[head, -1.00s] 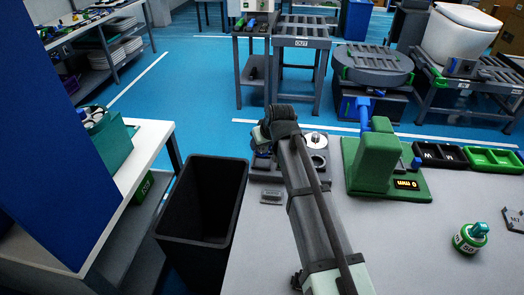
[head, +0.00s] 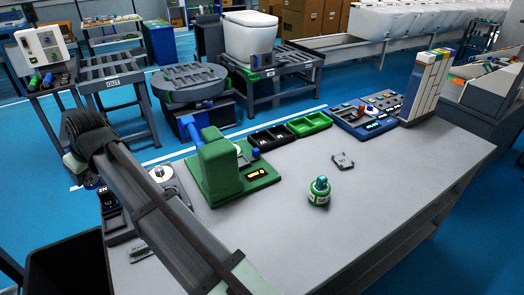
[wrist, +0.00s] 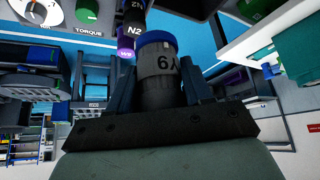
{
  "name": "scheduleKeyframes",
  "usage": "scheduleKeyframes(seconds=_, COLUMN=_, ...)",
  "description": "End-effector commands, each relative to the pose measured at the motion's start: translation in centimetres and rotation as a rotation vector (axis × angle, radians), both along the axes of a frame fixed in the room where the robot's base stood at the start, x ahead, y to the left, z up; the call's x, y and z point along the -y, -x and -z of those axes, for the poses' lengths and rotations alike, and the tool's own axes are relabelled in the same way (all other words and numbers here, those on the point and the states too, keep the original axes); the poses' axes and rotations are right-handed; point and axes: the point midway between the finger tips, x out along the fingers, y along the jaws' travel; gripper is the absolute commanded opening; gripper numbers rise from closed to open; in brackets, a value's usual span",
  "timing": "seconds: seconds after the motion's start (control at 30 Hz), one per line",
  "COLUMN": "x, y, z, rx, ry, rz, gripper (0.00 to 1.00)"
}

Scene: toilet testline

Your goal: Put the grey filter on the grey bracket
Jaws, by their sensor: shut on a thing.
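My gripper (wrist: 160,92) shows in the wrist view with its two dark fingers on either side of a grey cylinder, the filter (wrist: 158,68), with a blue rim and dark lettering. It is shut on it. In the head view the arm's end is at the left, and the fingers and filter are hidden behind the arm. A small flat dark grey part (head: 343,161) with notched edges lies on the table, apart from the gripper; it may be the grey bracket, but I cannot tell for sure.
A green press-like fixture (head: 220,165) stands near the arm. A green round part (head: 319,196) stands on the table, with black (head: 270,138) and green (head: 309,124) trays behind. Dark cylinders marked N2 (wrist: 131,22) are close to the filter. The table's front right is clear.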

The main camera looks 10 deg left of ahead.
Motion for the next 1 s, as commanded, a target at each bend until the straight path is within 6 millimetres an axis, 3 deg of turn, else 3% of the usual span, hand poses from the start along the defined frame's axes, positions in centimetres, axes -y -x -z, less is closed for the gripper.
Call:
scheduleKeyframes(seconds=0.23, x=0.0, y=-0.2, z=-4.6, rx=0.000, ry=0.000, rz=0.001, gripper=0.18)
scheduleKeyframes(seconds=0.47, x=2.2, y=-5.0, z=-4.0, rx=-0.001, ry=0.009, rz=0.029, gripper=0.18)
scheduleKeyframes(seconds=0.77, x=7.2, y=-13.8, z=-3.9, rx=-0.005, ry=0.020, rz=0.077, gripper=0.18)
scheduleKeyframes(seconds=1.0, x=12.5, y=-21.1, z=-3.8, rx=-0.008, ry=0.028, rz=0.117, gripper=0.18)
